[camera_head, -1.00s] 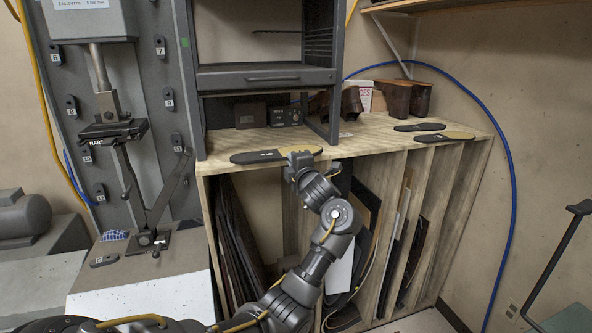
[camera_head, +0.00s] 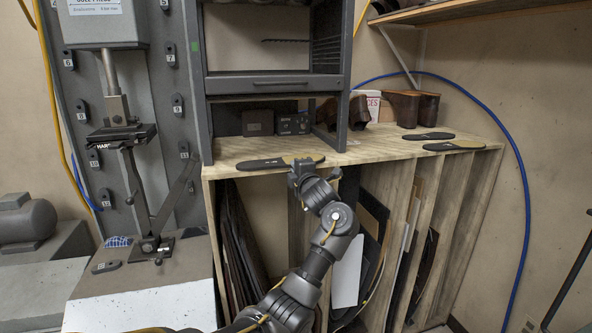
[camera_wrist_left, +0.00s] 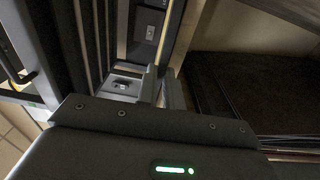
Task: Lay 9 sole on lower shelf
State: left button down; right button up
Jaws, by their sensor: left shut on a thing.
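In the left wrist view the gripper fingers (camera_wrist_left: 162,88) are close together, and the sole is not clearly visible there. My right gripper is not in view.
Two more soles, one front (camera_head: 455,146) and one behind (camera_head: 433,136), lie on the right of the shelf. Brown boot-like forms (camera_head: 411,108) stand at the back. A dark metal rack (camera_head: 277,84) stands over the left part. Bare wood shows between.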

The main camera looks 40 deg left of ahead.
pick_arm(q)
jog(key=c, duration=1.5)
grip_release()
jog(key=shift+o, duration=0.2)
jog(key=b+v, duration=0.2)
jog(key=v, duration=0.9)
